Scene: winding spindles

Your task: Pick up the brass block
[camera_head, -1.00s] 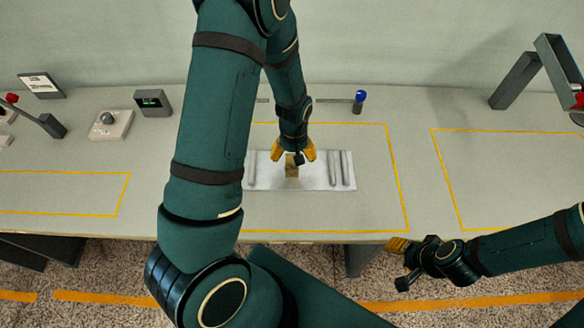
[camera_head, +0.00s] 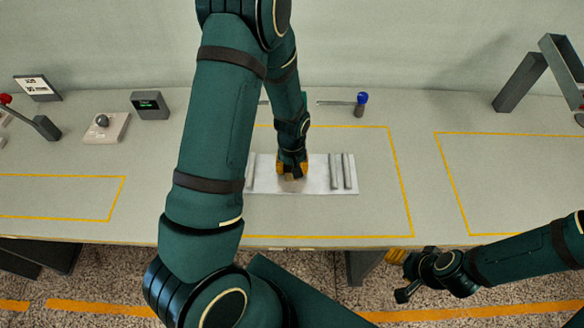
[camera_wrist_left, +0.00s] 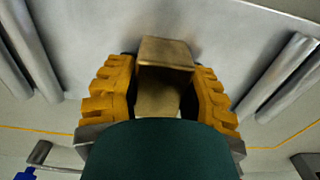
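The brass block (camera_wrist_left: 165,55) stands between the two yellow fingers of my left gripper (camera_wrist_left: 165,85) in the left wrist view. The fingers are close in against its sides and look shut on it. In the head view my left gripper (camera_head: 292,169) points down at the middle of the pale tray (camera_head: 315,187) and hides most of the block. I cannot tell whether the block is off the tray. My right gripper (camera_head: 397,256) hangs low beyond the table's front edge, apart from the block; its finger opening is unclear.
Grey bars lie on the tray on both sides of the block, two at right (camera_head: 341,171) and at least one at left (camera_head: 251,170). A blue-topped item (camera_head: 361,102) is behind. A grey frame (camera_head: 516,82) stands at right. The table between is clear.

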